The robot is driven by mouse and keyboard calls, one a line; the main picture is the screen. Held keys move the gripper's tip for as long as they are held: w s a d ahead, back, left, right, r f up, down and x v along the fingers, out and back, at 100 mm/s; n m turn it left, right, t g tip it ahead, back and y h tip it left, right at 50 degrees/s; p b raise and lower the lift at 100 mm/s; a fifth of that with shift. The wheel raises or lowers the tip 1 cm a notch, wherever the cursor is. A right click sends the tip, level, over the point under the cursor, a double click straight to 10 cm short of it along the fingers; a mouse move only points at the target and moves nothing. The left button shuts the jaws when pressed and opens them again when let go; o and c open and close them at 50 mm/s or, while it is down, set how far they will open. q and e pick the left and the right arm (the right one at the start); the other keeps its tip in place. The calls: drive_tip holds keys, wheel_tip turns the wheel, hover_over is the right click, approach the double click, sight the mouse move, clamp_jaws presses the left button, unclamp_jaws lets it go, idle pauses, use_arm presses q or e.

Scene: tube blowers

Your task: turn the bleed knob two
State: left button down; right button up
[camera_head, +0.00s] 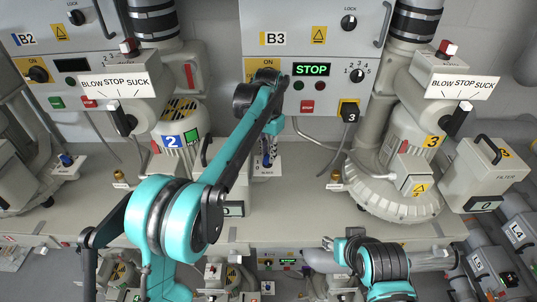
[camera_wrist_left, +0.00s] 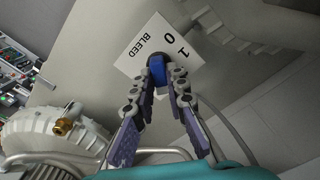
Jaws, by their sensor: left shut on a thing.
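The bleed knob of blower two is blue (camera_wrist_left: 157,72) and stands on a white plate marked BLEED, 0 and 1 (camera_wrist_left: 133,62). My left gripper (camera_wrist_left: 160,76) is shut on this knob, with a finger on each side; the fingers hide part of it. In the head view my left gripper (camera_head: 268,155) reaches down to the knob's plate (camera_head: 264,172), between blower two (camera_head: 182,125) and blower three (camera_head: 410,150). The knob itself is mostly hidden there. Part of my right arm shows at the lower right, but I see no right gripper.
Another blue knob (camera_head: 66,160) stands on a plate at the left. Panel B3 (camera_head: 290,60) rises behind, with a STOP display. A brass fitting (camera_head: 336,176) sits right of the gripper, and a filter box (camera_head: 490,172) stands at the far right. The bench top (camera_head: 300,220) has free room in front.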

use_arm(q)
drive_tip(key=shift+r+n, duration=0.1)
drive_tip(key=shift+n, duration=0.9)
drive_tip(key=c, duration=1.5)
unclamp_jaws()
drive_tip(key=shift+c, duration=0.2)
wheel_tip(320, 180, up, 12)
